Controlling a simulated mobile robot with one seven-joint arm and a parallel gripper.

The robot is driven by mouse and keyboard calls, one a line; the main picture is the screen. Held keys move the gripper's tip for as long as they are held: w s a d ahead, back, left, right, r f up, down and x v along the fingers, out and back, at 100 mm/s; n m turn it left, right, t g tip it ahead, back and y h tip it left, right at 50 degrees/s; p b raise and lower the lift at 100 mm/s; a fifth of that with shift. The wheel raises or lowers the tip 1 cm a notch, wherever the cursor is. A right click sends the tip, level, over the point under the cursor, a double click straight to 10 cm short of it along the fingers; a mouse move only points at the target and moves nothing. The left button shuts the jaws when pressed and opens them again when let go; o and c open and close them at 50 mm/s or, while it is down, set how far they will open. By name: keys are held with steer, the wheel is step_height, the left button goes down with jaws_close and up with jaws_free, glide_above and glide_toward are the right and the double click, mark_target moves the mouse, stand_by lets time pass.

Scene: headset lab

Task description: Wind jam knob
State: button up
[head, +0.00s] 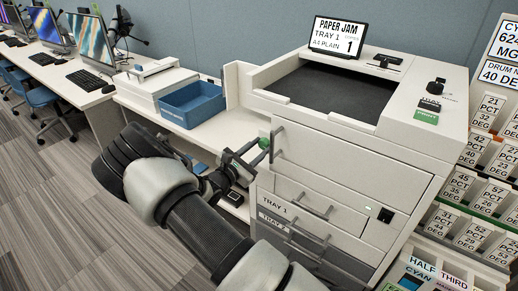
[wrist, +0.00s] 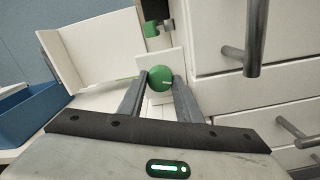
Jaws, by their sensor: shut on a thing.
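The jam knob (wrist: 159,78) is a round green knob with a pale mark on its face, on the left side of the white printer (head: 355,160). It also shows small in the head view (head: 264,143). My gripper (wrist: 159,84) has its two fingers on either side of the green knob, shut on it. In the head view my gripper (head: 245,158) reaches in at the printer's left side, and the fingertips are partly hidden. The printer's screen (head: 338,36) reads "PAPER JAM, TRAY 1, A4 PLAIN" with a 1.
A second green part (wrist: 151,29) sits just beyond the knob. An open white side panel (wrist: 92,50) stands left of the knob. Drawer handles (wrist: 256,35) stick out at right. A blue bin (head: 193,104) sits on the side table. Labelled bins (head: 480,150) stand right of the printer.

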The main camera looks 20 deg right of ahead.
steer(key=o, duration=1)
steer(key=shift+o, duration=0.2)
steer(key=p+v, duration=0.1)
steer(key=v, duration=1.6)
steer(key=shift+a, duration=0.25)
steer(key=shift+s, duration=0.15)
